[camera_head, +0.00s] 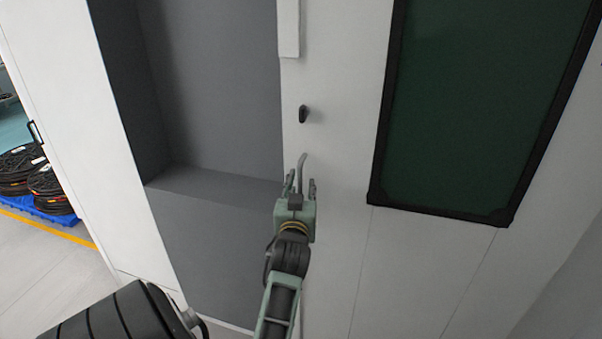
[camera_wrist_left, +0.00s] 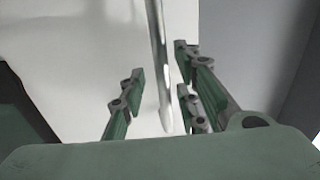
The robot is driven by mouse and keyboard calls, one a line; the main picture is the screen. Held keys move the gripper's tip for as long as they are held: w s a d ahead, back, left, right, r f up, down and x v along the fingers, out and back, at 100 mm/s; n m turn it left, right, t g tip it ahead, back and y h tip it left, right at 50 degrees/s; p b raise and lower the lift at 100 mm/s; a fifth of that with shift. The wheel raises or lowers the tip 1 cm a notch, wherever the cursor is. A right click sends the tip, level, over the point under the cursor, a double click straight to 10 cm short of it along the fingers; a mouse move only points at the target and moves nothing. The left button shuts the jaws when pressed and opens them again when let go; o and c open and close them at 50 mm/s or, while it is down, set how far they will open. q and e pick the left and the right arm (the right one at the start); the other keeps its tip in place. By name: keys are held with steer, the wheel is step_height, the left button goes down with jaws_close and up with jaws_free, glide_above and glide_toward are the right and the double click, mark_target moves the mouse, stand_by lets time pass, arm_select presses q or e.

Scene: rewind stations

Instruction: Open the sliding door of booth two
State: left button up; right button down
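The white door panel (camera_head: 340,150) has a dark green window (camera_head: 465,100) in a black frame. A thin curved grey handle (camera_head: 302,168) stands out near the panel's left edge. My left gripper (camera_head: 299,184) is at the handle's lower part, with its fingers apart. In the left wrist view the handle (camera_wrist_left: 160,65) runs down between the open fingers of the gripper (camera_wrist_left: 163,95), nearer the right-hand fingers. I cannot tell whether it touches them. My right gripper is not in view.
A grey recess (camera_head: 215,90) with a ledge lies left of the panel, beyond it a white wall (camera_head: 70,110). At far left, black coils (camera_head: 45,182) rest on a blue pallet (camera_head: 50,208) by a yellow floor line (camera_head: 45,228).

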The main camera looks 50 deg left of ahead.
arm_select(q)
step_height(320, 180, up, 10)
steer(key=shift+f, duration=0.2)
stand_by(0.6)
